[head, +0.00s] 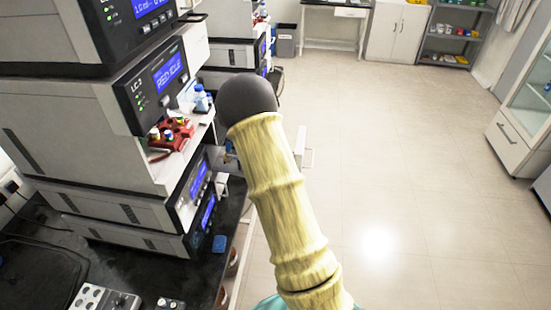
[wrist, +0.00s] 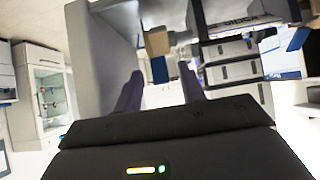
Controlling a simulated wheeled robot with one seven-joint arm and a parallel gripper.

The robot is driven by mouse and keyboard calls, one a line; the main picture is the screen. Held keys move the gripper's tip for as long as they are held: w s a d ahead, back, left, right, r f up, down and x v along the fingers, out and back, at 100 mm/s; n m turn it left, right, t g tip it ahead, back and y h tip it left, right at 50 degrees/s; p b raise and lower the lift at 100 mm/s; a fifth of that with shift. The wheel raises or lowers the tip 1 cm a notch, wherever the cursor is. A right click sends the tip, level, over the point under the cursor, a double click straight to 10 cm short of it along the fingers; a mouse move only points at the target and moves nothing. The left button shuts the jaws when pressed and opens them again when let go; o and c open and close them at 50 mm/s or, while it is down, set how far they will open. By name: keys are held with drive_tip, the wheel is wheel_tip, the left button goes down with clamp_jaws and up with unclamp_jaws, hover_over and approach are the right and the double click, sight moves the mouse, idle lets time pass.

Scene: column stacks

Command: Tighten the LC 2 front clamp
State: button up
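The LC 2 stack (head: 90,125) stands at the left in the head view, with a lit blue display (head: 168,74) on its upper front module. I cannot make out the front clamp for sure; my arm's dark rounded joint and yellow sleeve cover the area right of the stack. My gripper does not show in the head view. In the wrist view my gripper (wrist: 160,84) has two dark purple fingers standing apart, with nothing seen between them. Stacked grey modules (wrist: 232,70) show beyond the fingers at the right, apart from them.
A red rack (head: 172,134) with coloured caps and blue-capped bottles (head: 200,98) sit on the stack's ledge. Below is a black bench (head: 150,270). A second stack (head: 222,55) stands behind. Open floor (head: 400,170) lies to the right; a drawer cabinet (head: 515,145) is far right.

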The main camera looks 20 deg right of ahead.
drive_tip(key=b+v, duration=0.1)
drive_tip(key=v, duration=1.6)
drive_tip(key=shift+b, duration=0.3)
drive_tip(key=shift+a+f, duration=0.1)
drive_tip(key=c, duration=0.3)
drive_tip(key=s+a+n+g+y, duration=0.3)
drive_tip(key=s+a, duration=0.2)
drive_tip(key=s, duration=0.3)
drive_tip(key=s+a+f+n+g+y, duration=0.1)
drive_tip(key=s+a+n+g+y, duration=0.1)
drive_tip(key=s+a, duration=0.3)
drive_tip(key=s+n+g, duration=0.1)
drive_tip(key=s, duration=0.2)
drive_tip(key=shift+s+a+n+y, duration=0.15)
drive_tip(key=shift+s+n+y, duration=0.1)
drive_tip(key=shift+n+y, duration=0.15)
